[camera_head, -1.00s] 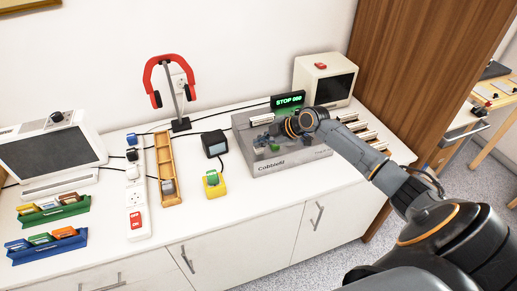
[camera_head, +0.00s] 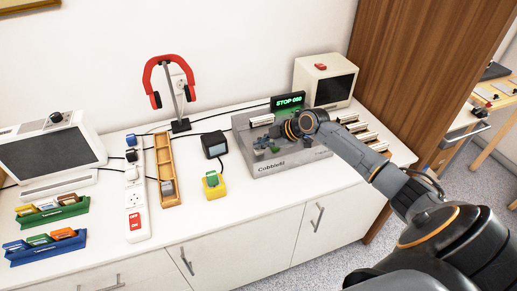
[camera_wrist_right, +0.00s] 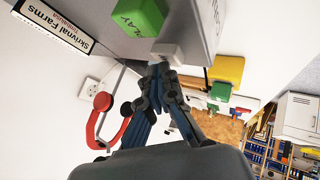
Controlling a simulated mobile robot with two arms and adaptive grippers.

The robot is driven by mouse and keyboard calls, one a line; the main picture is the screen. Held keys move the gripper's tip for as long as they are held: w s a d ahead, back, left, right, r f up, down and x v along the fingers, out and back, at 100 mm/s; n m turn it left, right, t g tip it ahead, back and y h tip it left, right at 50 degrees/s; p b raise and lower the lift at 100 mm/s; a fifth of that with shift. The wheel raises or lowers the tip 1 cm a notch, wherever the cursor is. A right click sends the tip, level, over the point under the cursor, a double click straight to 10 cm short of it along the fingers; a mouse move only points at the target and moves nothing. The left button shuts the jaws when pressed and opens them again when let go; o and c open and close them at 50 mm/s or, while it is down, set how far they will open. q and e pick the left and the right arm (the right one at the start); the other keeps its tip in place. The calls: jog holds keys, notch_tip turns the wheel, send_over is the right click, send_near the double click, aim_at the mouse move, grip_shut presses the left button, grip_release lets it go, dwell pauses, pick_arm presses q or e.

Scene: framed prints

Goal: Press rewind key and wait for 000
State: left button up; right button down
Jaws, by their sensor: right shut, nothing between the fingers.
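The grey deck (camera_head: 290,158) stands on the white counter, with keys on its top. Its black display (camera_head: 288,101) glows green with STOP and a three-digit number too small to read surely. My right gripper (camera_head: 266,143) is over the deck's top and hides part of its keys. In the right wrist view the gripper (camera_wrist_right: 160,64) is shut and empty, its tips at or very close to a pale key (camera_wrist_right: 167,50); I cannot tell whether they touch. A green key marked PLAY (camera_wrist_right: 139,16) sits beside it. My left gripper is out of view.
A white monitor (camera_head: 324,78) stands behind the deck, and pale bars (camera_head: 364,132) lie to its right. A yellow block with a green top (camera_head: 214,186), a dark small box (camera_head: 214,144) and a red headphone stand (camera_head: 171,75) are to its left. Cables run behind.

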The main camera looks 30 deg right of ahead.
aim_at(261, 150)
jog(key=shift+f+b, duration=0.35)
jog(key=shift+f, duration=0.2)
jog(key=shift+r, duration=0.15)
dwell(0.5)
jog(key=shift+r+p, duration=0.85)
jog(key=shift+r, duration=0.3)
jog(key=shift+r+p, duration=1.85)
jog(key=shift+r, duration=0.75)
jog(key=shift+f, duration=0.1)
